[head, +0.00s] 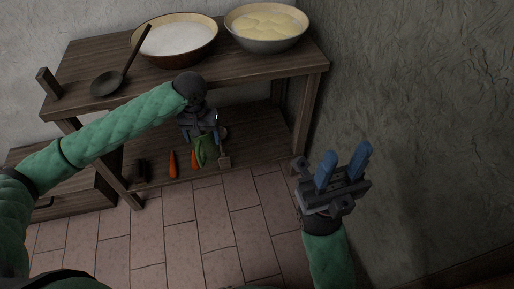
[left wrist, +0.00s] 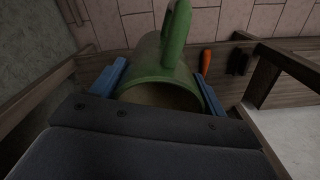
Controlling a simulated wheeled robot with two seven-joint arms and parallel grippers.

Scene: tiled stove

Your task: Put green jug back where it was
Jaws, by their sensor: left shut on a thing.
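The green jug (left wrist: 160,62) fills the middle of the left wrist view, its open mouth toward the camera and its handle at the top. My left gripper (left wrist: 162,92) is shut on it, with a blue finger on each side. In the head view the left gripper (head: 200,134) is in front of the wooden shelf unit, over its lower shelf (head: 262,140), and hides most of the green jug (head: 205,152). I cannot tell whether the jug touches the shelf. My right gripper (head: 342,168) is raised at the right, open and empty, with its blue fingers apart.
The upper shelf (head: 205,75) holds a bowl of white stuff (head: 178,40), a bowl of pale yellow stuff (head: 266,25) and a dark ladle (head: 112,80). Carrots (head: 172,163) lie on the lower shelf near the jug. A rough wall (head: 430,100) stands at the right.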

